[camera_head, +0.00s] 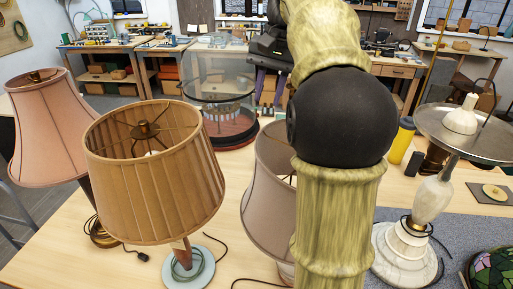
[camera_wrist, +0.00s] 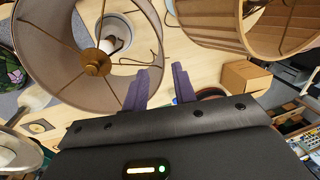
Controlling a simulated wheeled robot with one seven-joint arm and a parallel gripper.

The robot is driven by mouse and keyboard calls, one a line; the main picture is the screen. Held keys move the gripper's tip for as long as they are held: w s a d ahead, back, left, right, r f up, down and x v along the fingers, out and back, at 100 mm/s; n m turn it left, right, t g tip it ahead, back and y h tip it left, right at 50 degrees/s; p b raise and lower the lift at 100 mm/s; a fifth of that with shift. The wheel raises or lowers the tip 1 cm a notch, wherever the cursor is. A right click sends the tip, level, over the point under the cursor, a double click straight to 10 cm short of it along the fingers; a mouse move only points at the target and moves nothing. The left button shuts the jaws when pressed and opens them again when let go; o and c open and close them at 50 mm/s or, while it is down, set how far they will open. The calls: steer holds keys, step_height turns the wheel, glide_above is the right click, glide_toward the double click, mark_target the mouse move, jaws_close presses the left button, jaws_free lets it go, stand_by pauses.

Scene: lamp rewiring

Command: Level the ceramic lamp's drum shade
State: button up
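A tan pleated, drum-like shade (camera_head: 160,185) sits on a lamp with a reddish-brown stem and a pale blue round base (camera_head: 188,270). The shade leans left in the head view; wide-angle slant makes its true tilt unclear. It also shows in the wrist view (camera_wrist: 215,25). A grey-beige shade (camera_head: 262,200) stands right of it, partly behind my arm. Its brass spider and white socket show in the wrist view (camera_wrist: 97,62). Its base is mostly hidden, so I cannot tell which lamp is ceramic. My gripper (camera_wrist: 161,68) is open and empty near the grey-beige rim; contact is unclear.
A pink-shaded lamp (camera_head: 45,125) stands far left. A pale stone lamp (camera_head: 430,205) with a wide metal shade stands right on a grey mat. A glass cylinder (camera_head: 220,90) and yellow container (camera_head: 402,140) stand behind. Dark cords lie on the table (camera_head: 60,245).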

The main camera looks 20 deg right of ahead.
mark_target(258, 140)
steer(key=f, duration=0.5)
steer(key=w+a+f+p, duration=0.1)
steer(key=f, duration=0.4)
steer(key=a+f, duration=0.1)
steer(key=f, duration=0.4)
steer(key=shift+w+a+f+p, duration=0.15)
steer(key=shift+w+p, duration=0.2)
steer(key=shift+p, duration=0.05)
steer(key=shift+w+f, duration=0.1)
